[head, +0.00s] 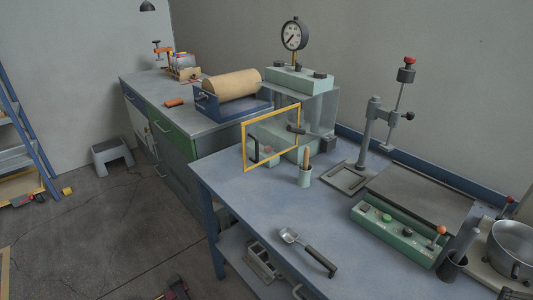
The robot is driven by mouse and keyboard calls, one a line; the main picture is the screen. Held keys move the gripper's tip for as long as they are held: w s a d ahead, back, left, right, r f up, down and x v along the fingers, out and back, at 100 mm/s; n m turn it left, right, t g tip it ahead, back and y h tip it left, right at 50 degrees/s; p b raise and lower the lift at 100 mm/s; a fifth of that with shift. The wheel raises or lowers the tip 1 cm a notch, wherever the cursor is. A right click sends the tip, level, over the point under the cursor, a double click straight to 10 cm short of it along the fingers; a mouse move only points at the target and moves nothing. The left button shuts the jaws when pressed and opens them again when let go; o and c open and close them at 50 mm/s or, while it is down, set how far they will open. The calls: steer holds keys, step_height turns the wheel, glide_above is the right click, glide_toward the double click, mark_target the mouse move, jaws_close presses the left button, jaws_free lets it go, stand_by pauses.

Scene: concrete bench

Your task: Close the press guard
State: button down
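The press (299,79) stands at the back left of the blue bench, with a pale green body, clear side panels and a round dial gauge (294,35) on top. Its guard (271,113) is a clear panel in a yellow frame. The guard appears swung out from the press toward the left, standing upright at an angle. A black handle (253,149) is near the guard's left edge. The hinge side is not clear. My gripper is not in view.
A green pot with a wooden-handled tool (305,176) stands just in front of the guard. A ladle (308,252) lies at the bench front. A stand (367,135) and green control box (398,232) are to the right. The bench middle is clear.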

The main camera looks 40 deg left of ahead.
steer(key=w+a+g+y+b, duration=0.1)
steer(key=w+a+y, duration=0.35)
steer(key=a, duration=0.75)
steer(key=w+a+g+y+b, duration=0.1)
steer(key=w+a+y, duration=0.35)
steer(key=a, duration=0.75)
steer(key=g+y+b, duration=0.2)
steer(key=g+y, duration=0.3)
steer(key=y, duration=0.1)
glide_toward(258, 152)
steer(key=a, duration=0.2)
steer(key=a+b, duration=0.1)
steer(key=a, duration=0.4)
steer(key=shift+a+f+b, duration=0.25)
steer(key=shift+b, duration=0.05)
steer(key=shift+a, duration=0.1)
